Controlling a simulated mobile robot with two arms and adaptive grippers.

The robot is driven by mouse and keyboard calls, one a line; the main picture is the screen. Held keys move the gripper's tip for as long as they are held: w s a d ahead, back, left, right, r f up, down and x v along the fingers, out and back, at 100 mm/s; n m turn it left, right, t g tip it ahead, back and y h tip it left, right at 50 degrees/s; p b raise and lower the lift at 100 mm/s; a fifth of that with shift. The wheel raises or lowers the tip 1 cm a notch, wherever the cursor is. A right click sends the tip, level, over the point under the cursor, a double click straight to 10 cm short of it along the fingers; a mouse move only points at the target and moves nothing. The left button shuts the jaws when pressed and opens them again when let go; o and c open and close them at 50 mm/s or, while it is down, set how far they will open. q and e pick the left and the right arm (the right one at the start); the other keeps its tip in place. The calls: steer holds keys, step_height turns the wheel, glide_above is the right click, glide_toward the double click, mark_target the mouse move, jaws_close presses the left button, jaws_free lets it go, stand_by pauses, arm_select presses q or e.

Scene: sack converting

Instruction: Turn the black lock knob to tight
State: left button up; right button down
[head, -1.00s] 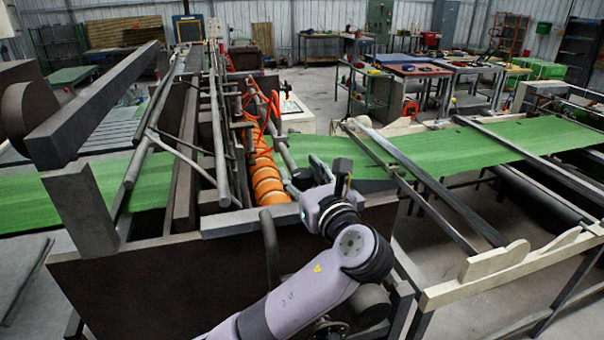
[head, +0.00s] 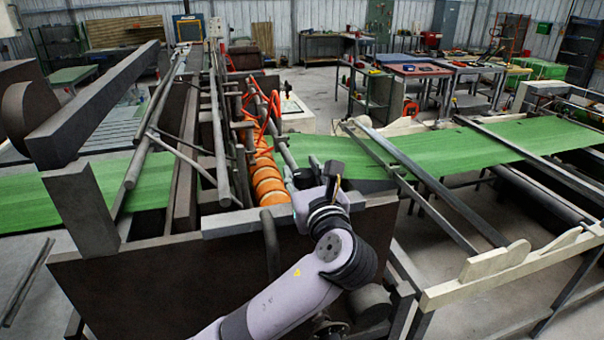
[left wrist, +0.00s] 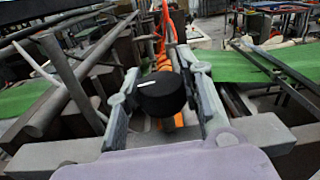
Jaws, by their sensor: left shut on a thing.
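The black lock knob (left wrist: 160,94) shows in the left wrist view as a short dark cylinder with a white mark on its face. My left gripper (left wrist: 165,88) has one finger on each side of the knob and is shut on it. In the head view my left gripper (head: 298,182) is at the near edge of the machine, just right of the orange rollers (head: 268,182). My right gripper is in neither view.
Green sheet (head: 500,142) runs across the machine on both sides. A grey crossbar (head: 240,222) and a dark side plate (head: 170,280) lie close to my left arm. Long metal rails (head: 218,130) run away left of the gripper. Tool tables (head: 415,70) stand far behind.

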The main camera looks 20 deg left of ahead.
arm_select(q)
steer(key=m+t+h, duration=0.1)
steer(key=m+h, duration=0.1)
steer(key=h, duration=0.2)
steer(key=m+t+h, duration=0.2)
steer(key=m+h, duration=0.1)
steer(key=h, duration=0.1)
steer(key=m+h, duration=0.3)
steer(key=h, duration=0.2)
steer(key=shift+m, duration=0.3)
steer(key=shift+d+m+g+h, duration=0.15)
steer(key=shift+m+g+h, duration=0.55)
steer(key=shift+m+h, duration=0.8)
steer(key=shift+h, duration=0.6)
steer(key=o, duration=1.2)
steer(key=shift+d, duration=0.1)
steer(key=shift+c, duration=0.2)
